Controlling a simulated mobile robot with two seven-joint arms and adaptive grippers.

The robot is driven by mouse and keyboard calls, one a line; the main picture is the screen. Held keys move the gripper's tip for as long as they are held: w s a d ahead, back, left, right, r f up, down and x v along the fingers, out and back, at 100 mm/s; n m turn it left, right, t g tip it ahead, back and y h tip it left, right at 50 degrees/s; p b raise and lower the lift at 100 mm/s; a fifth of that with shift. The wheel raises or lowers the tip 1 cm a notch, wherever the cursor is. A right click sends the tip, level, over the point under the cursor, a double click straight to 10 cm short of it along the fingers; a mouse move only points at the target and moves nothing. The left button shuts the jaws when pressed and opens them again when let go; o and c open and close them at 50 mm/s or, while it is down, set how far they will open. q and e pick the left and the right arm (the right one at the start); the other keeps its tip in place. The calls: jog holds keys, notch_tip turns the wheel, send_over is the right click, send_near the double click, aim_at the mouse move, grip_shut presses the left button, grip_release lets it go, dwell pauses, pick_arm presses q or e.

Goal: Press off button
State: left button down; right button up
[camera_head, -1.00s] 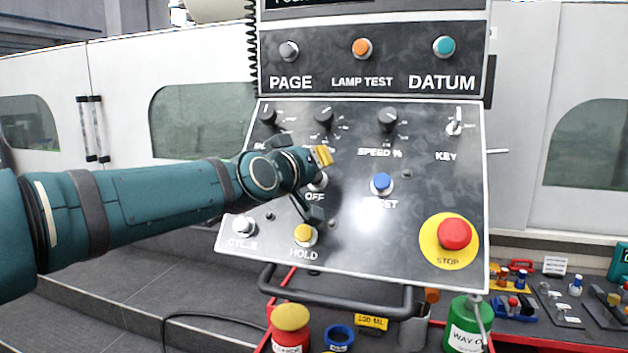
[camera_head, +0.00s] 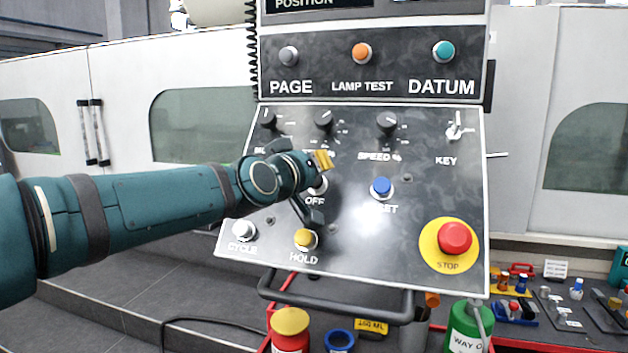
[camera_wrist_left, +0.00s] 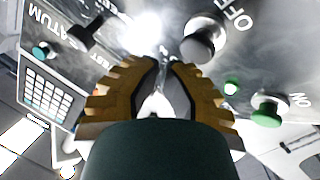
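My left gripper (camera_head: 322,159), with yellow ribbed fingers, is in front of the panel, just above this button in the picture. In the left wrist view the OFF button (camera_wrist_left: 203,42) shows as a grey round knob beside the fingertips, apart from them in the picture. The left fingertips (camera_wrist_left: 165,62) are close together with a narrow gap; whether they are fully shut is unclear. Nothing is seen held. My right gripper is out of view.
The green ON button (camera_wrist_left: 267,112) is near OFF. Blue RESET (camera_head: 381,187), yellow HOLD (camera_head: 304,239), white CYCLE (camera_head: 244,230) and red STOP (camera_head: 454,238) buttons are around it. A dark handle bar (camera_head: 340,304) runs below the panel.

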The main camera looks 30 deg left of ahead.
pick_arm(q)
jog(key=shift+w+f, duration=0.1)
dwell(0.3)
jog(key=shift+w+f+b, duration=0.2)
jog(key=shift+w+b, duration=0.1)
jog(key=shift+b, duration=0.1)
jog(key=shift+w+a+f+b, duration=0.15)
jog(key=shift+w+f+b, duration=0.2)
jog(key=shift+b, duration=0.05)
dwell(0.8)
jog(key=shift+s+r, duration=0.1)
jog(key=shift+r, duration=0.05)
jog(key=shift+s+r+p, duration=0.45)
jog(key=shift+s+p, duration=0.15)
jog(key=shift+p, duration=0.1)
jog(key=shift+r, duration=0.1)
jog(key=s+r+p, duration=0.1)
jog(key=s, duration=0.1)
jog(key=s+d+r+p, duration=0.1)
jog(key=s+r+p, duration=0.1)
jog(key=shift+d, duration=0.15)
dwell(0.3)
